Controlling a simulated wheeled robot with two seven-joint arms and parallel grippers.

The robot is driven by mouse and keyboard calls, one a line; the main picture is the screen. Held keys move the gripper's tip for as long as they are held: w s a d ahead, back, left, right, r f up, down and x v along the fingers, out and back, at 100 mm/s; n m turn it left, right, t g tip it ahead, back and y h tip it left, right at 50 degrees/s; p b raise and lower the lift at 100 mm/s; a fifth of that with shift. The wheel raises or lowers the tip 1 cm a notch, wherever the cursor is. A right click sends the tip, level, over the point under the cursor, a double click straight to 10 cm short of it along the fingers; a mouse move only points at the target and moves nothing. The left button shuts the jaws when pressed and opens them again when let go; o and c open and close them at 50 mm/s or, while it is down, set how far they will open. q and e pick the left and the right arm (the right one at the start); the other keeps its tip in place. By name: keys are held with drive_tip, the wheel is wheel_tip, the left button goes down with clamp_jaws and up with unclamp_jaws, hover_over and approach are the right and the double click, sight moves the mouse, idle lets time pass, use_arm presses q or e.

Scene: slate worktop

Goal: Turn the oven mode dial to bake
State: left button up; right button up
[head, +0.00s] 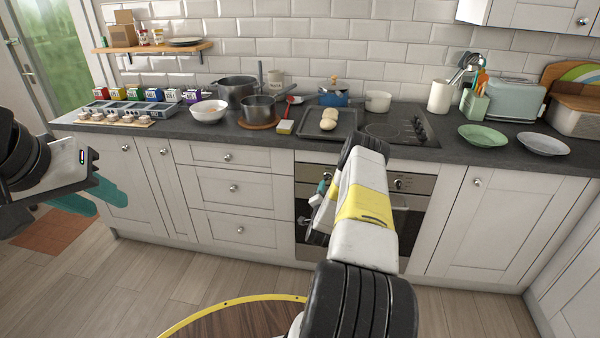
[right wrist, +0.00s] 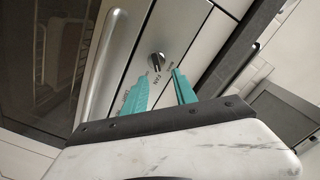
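The silver oven control panel (head: 418,184) is in the head view, partly hidden by my right arm. A dark dial (head: 399,183) shows at its right part. In the right wrist view a dark dial (right wrist: 156,61) stands on the panel, with small lettering beside it; "FAN" seems readable, the rest is too small. My right gripper (right wrist: 162,84) has its teal fingers apart, empty, with the dial just beyond the tips. In the head view this gripper (head: 320,190) is mostly hidden by my arm. My left gripper (head: 108,207) is open and empty at the left.
The oven handle (right wrist: 112,62) and dark door glass (right wrist: 45,60) lie left of the dial in the right wrist view. Above the oven are a hob (head: 395,130) and a baking tray (head: 322,122) with dough. A round wooden table (head: 240,320) stands in front.

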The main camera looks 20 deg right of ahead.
sight(328, 178)
drive_tip(key=x, duration=0.7)
drive_tip(key=shift+d+f, duration=0.15)
drive_tip(key=shift+f, duration=0.15)
drive_tip(key=shift+c, duration=0.2)
clamp_jaws()
